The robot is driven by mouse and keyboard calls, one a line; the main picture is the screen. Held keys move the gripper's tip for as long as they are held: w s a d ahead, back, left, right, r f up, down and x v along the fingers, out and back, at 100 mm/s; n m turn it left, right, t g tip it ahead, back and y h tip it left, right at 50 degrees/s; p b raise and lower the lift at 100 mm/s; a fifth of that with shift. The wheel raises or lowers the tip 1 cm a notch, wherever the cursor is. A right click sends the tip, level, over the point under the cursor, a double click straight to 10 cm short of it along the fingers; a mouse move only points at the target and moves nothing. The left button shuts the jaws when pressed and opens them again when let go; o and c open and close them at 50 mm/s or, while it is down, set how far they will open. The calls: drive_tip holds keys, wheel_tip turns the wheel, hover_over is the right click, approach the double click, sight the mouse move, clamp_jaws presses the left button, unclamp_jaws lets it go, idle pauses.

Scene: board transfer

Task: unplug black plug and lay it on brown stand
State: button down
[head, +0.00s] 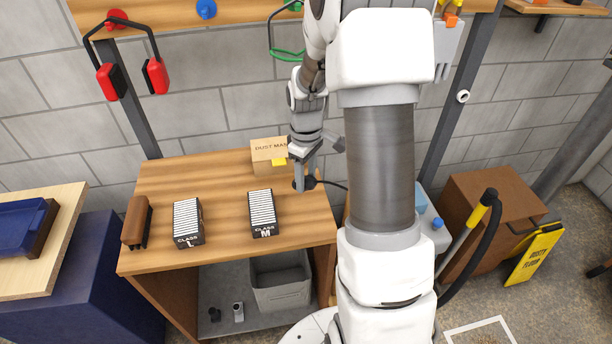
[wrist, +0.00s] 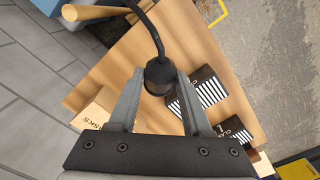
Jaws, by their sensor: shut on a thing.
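The black plug (head: 304,183) is at the right part of the wooden workbench, below my gripper. My gripper (wrist: 158,84) is shut on the black plug (wrist: 158,74), with one finger on each side of it. A black cord (wrist: 148,28) runs from the plug, to the right in the head view. The plug's underside is hidden, so I cannot tell whether it sits in a socket. A long brown piece (head: 137,222), which may be the brown stand, is at the left end of the workbench, well apart from my gripper.
Two black-and-white boxes marked CLASS, one left (head: 187,222) and one right (head: 262,213), stand between the plug and the brown piece. A dust mask carton (head: 268,155) stands behind. Bare wood (head: 222,190) shows between them. A grey bin (head: 281,290) is underneath.

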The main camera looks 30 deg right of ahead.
sight(306, 177)
drive_tip(key=shift+f+b, duration=2.5)
drive_tip(key=shift+f, duration=1)
drive_tip(key=shift+c, duration=1.3)
unclamp_jaws()
drive_tip(key=shift+r, duration=0.15)
wheel_tip(306, 177, up, 17)
drive_tip(key=p, duration=0.1)
drive_tip(key=shift+r, duration=0.1)
